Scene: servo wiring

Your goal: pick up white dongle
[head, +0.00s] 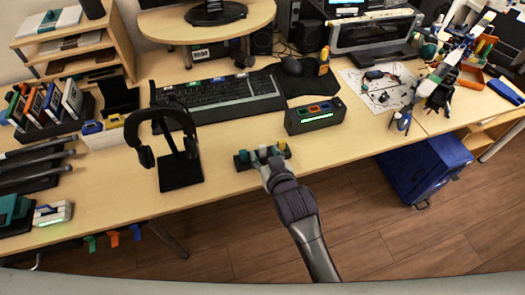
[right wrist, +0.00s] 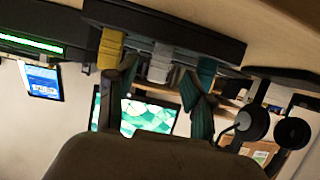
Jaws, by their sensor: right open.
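The white dongle (head: 262,153) stands in a small black holder (head: 240,165) near the table's front edge, between a teal dongle (head: 243,157) and a yellow dongle (head: 283,147). My right gripper (head: 270,168) is at the front of the holder, and its wrist hides part of it. In the right wrist view, the white dongle (right wrist: 160,62) shows between the two open fingers of my right gripper (right wrist: 160,82). One finger is by the yellow dongle (right wrist: 110,48), the other overlaps the teal dongle (right wrist: 200,78). I cannot tell whether the fingers touch anything. My left gripper is out of view.
A headphone stand (head: 181,172) with headphones is left of the holder. A black box with a green light strip (head: 313,117) stands to the right. A keyboard (head: 215,97) lies behind. A blue bin (head: 420,165) is beyond the front edge.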

